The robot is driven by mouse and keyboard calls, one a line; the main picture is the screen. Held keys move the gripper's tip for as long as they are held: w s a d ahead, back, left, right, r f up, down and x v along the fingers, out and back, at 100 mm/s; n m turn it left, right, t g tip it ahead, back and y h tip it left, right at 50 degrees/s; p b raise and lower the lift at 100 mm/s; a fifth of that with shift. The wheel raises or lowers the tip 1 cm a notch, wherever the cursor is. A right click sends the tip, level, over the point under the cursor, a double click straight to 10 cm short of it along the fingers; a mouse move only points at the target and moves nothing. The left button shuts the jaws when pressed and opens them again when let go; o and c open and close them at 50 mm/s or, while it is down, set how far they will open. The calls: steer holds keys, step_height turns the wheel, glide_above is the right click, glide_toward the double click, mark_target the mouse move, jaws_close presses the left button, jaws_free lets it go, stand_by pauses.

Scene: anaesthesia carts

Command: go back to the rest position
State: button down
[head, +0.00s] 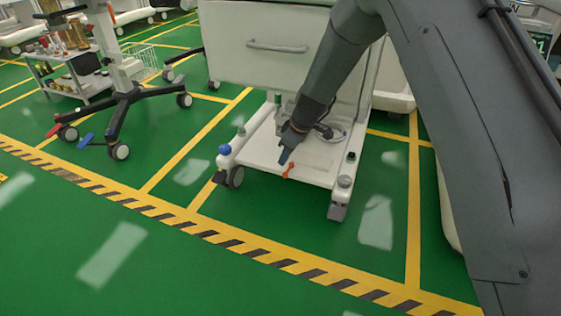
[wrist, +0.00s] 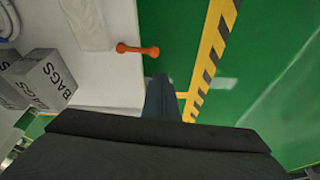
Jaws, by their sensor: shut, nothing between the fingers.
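My arm reaches down from the upper right of the head view. My gripper (head: 284,156) is shut and empty, pointing down over the low white base shelf of a cart (head: 310,166). In the wrist view my gripper (wrist: 160,88) shows as a narrow dark shape near the shelf's edge. A small orange handle-like piece (head: 288,171) lies at the shelf's front edge, close to the fingertips. It also shows in the wrist view (wrist: 137,49), apart from the fingers.
The cart's white body with a drawer handle (head: 277,46) stands above the shelf. Grey boxes marked BAGS (wrist: 45,79) sit on the shelf. A wheeled stand (head: 124,105) is at the left. Green floor with a striped yellow line (head: 207,235) is clear in front.

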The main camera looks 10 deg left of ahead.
stand_by(0.4)
steer(key=s+d+r+m, duration=0.1)
steer(key=s+r+m, duration=0.2)
steer(key=s+r, duration=1.6)
steer(key=s+d+r+m+h+p, duration=0.1)
steer(key=s+d+r+m, duration=0.2)
steer(key=s, duration=0.4)
steer(key=s+d+r+g, duration=0.1)
steer(key=s+d+r, duration=0.2)
steer(key=s+d, duration=0.4)
steer(key=s+d+r+m+h+p, duration=0.1)
steer(key=s+d+r+m, duration=0.15)
steer(key=s, duration=0.55)
steer(key=d+r+m+p, duration=0.2)
steer(key=d+r+p, duration=0.5)
steer(key=p, duration=0.5)
steer(key=d+r+m+h+p, duration=0.1)
steer(key=d+r+m+p, duration=0.1)
steer(key=d+r+p, duration=0.5)
steer(key=d+r+m+p, duration=0.2)
steer(key=d+r+p, duration=0.4)
steer(key=r+p, duration=0.9)
steer(key=p, duration=0.3)
steer(key=shift+d+h+p, duration=0.3)
steer(key=shift+d+p, duration=0.05)
steer(key=shift+d, duration=0.05)
steer(key=shift+w, duration=0.1)
